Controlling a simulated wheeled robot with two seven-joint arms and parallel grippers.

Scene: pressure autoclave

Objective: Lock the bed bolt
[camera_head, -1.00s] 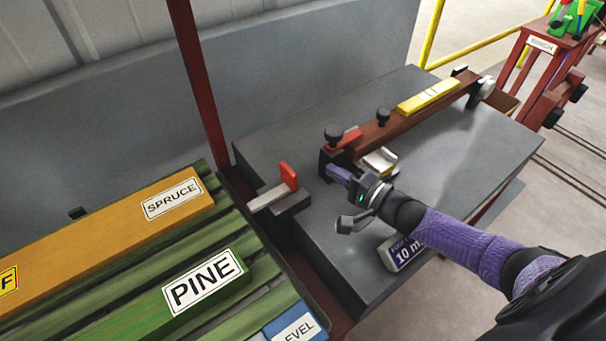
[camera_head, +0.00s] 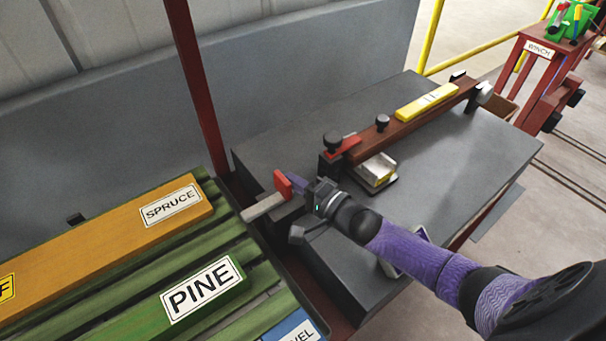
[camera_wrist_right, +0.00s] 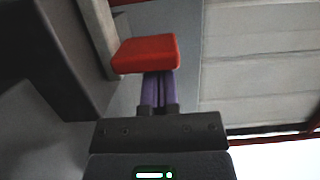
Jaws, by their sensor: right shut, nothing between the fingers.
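The bed bolt is a light grey bar (camera_head: 264,206) with an upright red handle plate (camera_head: 283,184) at its right end, on a dark block between the timber bed and the grey table. In the right wrist view the red handle (camera_wrist_right: 146,54) is directly at my fingertips. My right gripper (camera_head: 294,182) has shut purple fingers with nothing between them. Its tips are at the right face of the red handle, touching or very close; I cannot tell which. They also show in the wrist view (camera_wrist_right: 158,84). My left gripper is not in view.
A green timber bed with boards labelled SPRUCE (camera_head: 172,205) and PINE (camera_head: 202,289) lies at left. A brown beam (camera_head: 400,128) with black knobs and a yellow level (camera_head: 428,101) lies on the grey table (camera_head: 450,170). A red post (camera_head: 196,85) stands behind the bolt. A winch (camera_head: 540,60) stands at far right.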

